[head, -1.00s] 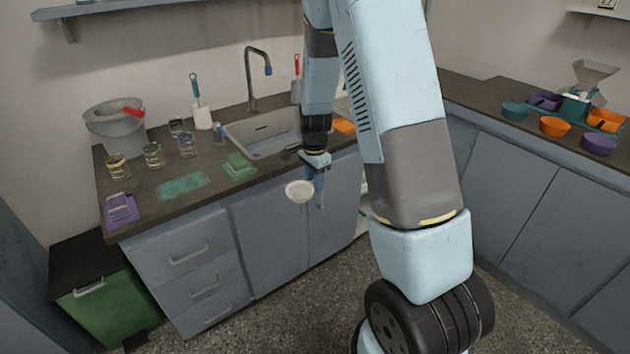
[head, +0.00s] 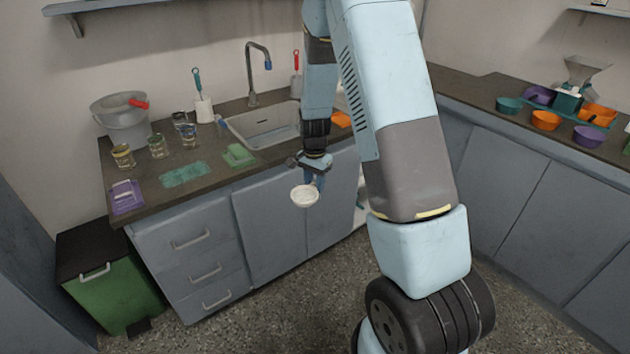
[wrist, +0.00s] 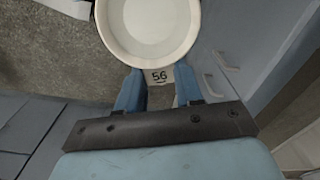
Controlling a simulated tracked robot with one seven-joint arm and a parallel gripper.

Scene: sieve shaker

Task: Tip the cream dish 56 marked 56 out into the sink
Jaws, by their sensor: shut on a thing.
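The cream dish 56 (head: 304,196) is a small round dish held in front of the cabinet doors, below the counter's front edge. In the wrist view the dish (wrist: 148,28) shows its open top and a tab marked 56. My gripper (wrist: 158,92) has its two blue fingers closed on that tab. It also shows in the head view (head: 315,178), beside the dish. The dish looks about level; whether anything is in it I cannot tell. The sink (head: 262,130) is set in the counter behind and to the left of my gripper.
A tap (head: 252,75) stands behind the sink. Coloured bowls (head: 546,120) stand on the right counter. A green bin (head: 110,298) is on the floor.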

